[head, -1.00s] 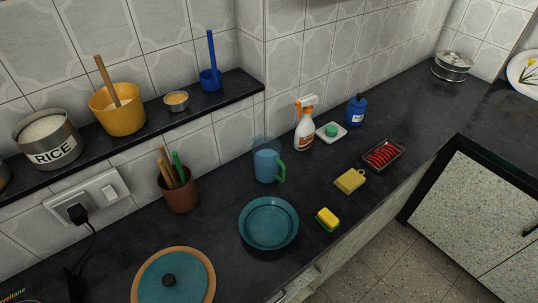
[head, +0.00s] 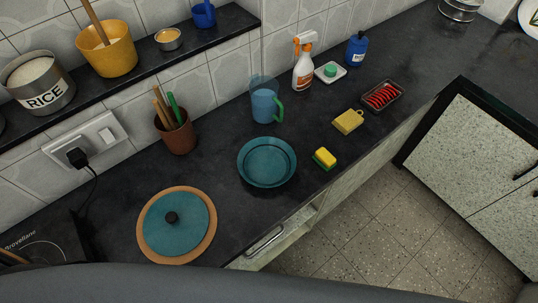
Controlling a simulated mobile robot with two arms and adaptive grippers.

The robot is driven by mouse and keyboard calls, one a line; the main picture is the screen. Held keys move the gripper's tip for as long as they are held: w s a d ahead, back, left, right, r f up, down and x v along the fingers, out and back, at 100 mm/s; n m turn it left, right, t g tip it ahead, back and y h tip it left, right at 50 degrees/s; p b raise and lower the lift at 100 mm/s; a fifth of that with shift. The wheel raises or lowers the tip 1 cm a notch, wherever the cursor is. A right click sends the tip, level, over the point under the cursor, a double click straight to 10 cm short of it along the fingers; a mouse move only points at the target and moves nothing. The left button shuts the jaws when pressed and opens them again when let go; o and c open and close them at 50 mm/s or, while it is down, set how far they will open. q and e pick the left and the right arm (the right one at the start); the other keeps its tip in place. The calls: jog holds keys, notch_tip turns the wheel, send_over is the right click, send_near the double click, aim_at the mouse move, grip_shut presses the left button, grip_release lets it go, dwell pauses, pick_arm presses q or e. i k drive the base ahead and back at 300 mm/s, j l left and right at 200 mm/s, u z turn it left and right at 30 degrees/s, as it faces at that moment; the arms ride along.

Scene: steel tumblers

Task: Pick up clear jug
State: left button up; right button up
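The clear jug (head: 264,103) stands upright on the dark counter, near the tiled wall. It is bluish and see-through, with a green handle on its right side. A teal bowl (head: 266,163) sits just in front of it. Neither of my grippers shows in the head view, so I cannot see their state.
A brown utensil pot (head: 176,133) stands left of the jug, and a spray bottle (head: 303,66) to its right. A yellow-green sponge (head: 325,158), a yellow sponge (head: 348,121) and a red-filled tray (head: 382,95) lie rightward. A teal lid (head: 177,224) lies front left.

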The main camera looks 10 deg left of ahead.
aim_at(264, 90)
jog(key=l+u, duration=0.45)
jog(key=l, duration=0.2)
jog(key=k+l+u, duration=0.1)
jog(key=l+u, duration=0.3)
jog(key=l, duration=0.25)
